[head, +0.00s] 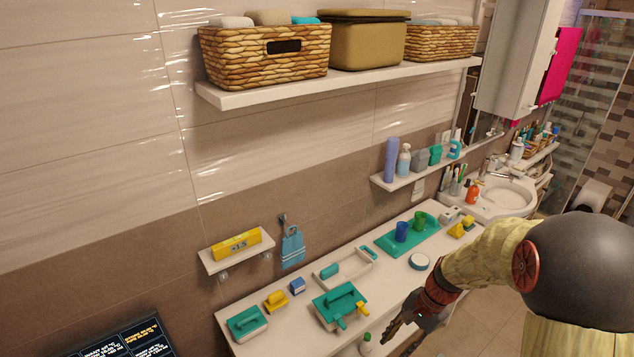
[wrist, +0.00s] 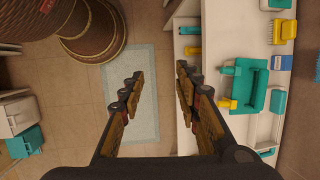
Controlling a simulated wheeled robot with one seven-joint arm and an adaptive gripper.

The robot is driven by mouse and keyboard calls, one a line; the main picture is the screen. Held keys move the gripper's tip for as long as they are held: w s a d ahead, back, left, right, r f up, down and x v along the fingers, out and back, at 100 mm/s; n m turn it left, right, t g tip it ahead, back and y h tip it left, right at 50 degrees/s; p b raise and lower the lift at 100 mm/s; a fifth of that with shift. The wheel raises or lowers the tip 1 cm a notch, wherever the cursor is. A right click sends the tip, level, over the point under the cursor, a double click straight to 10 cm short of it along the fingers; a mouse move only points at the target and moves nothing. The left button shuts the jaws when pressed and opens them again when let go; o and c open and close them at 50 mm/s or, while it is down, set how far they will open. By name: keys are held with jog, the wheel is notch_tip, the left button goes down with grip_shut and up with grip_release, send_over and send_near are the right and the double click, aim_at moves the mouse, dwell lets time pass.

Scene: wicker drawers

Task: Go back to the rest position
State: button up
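My gripper (head: 402,330) is at the lower right of the head view, in front of the counter's front edge. In the wrist view my gripper (wrist: 157,82) shows two separated fingers with nothing between them. It is open and empty, above the tiled floor and a pale mat (wrist: 143,115). The white counter (head: 290,337) lies beyond it in the head view and to its right in the wrist view.
On the counter are a teal tray (head: 385,246) with cups, a teal box with yellow parts (head: 340,303), and a teal-lidded box (head: 247,323). A shelf (head: 225,98) with wicker baskets hangs above. A sink (head: 507,196) stands at right.

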jog(key=s+a+r+n+t+h+b, duration=0.1)
jog(key=s+r+n+t+h+b, duration=0.1)
jog(key=s+n+b, duration=0.3)
jog(key=s+a+r+n+t+h+b, duration=0.1)
jog(key=s+r+n+t+b, duration=0.3)
jog(key=s+b, duration=0.8)
jog(key=s+r+n, duration=0.1)
jog(key=s, duration=0.1)
jog(key=shift+s+r+n+h, duration=0.15)
jog(key=shift+s+n+h, duration=0.15)
jog(key=shift+n+h, duration=0.1)
